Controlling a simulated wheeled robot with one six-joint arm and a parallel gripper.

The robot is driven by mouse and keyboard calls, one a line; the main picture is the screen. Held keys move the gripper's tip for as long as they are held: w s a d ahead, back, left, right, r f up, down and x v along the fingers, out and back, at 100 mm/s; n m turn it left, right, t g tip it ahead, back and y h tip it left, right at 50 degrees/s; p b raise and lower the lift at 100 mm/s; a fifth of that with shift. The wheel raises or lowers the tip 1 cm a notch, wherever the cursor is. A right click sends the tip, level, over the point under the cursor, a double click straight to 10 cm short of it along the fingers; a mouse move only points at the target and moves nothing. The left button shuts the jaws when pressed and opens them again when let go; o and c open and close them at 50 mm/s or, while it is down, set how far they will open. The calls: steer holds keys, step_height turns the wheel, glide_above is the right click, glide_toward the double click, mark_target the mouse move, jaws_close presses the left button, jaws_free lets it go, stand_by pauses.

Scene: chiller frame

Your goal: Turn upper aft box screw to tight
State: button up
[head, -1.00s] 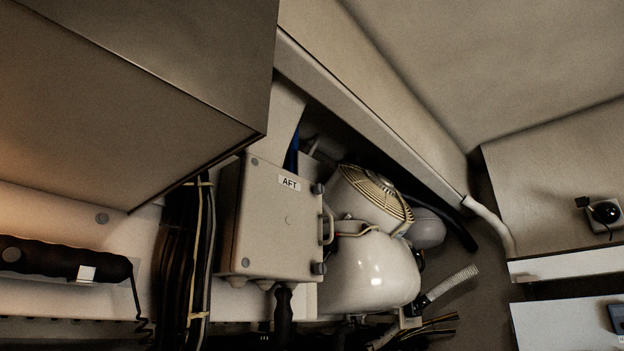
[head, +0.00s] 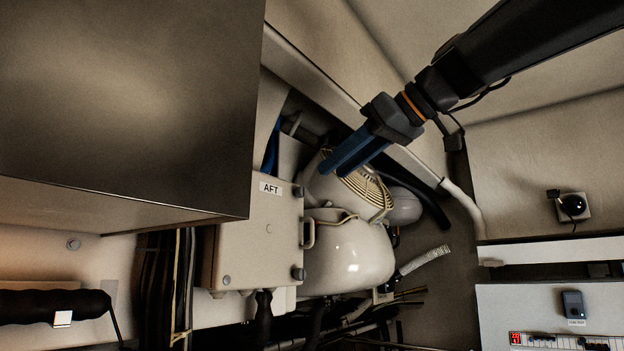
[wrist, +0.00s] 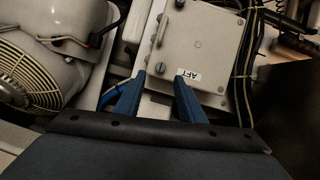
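The grey AFT box (head: 240,243) is mounted on the wall, its label at the top of its face. A dark screw knob (head: 298,191) sits at its upper right edge and a similar lower knob (head: 298,273) below. The box also shows in the wrist view (wrist: 205,48), upside down, with the lower knob (wrist: 180,4) at the top. My gripper (head: 333,171) is to the right of and above the upper knob in the head view. Its blue fingers are apart and empty; in the wrist view (wrist: 160,76) their tips lie near the label end of the box.
A large cabinet (head: 125,100) overhangs at the upper left and hides the box's upper left corner. A fan grille (head: 368,190) and a white rounded vessel (head: 350,258) stand close right of the box. A bar handle (head: 308,232) projects between the knobs. Dark cables (head: 160,280) run at left.

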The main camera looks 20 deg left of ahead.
mark_target(304, 191)
steer(key=p+x, duration=0.1)
steer(key=x, duration=0.1)
steer(key=p+x, duration=0.1)
steer(key=x, duration=0.2)
steer(key=p+x, duration=0.1)
steer(key=x, duration=0.1)
steer(key=shift+a+r, duration=0.2)
steer(key=shift+a, duration=0.2)
jaws_close()
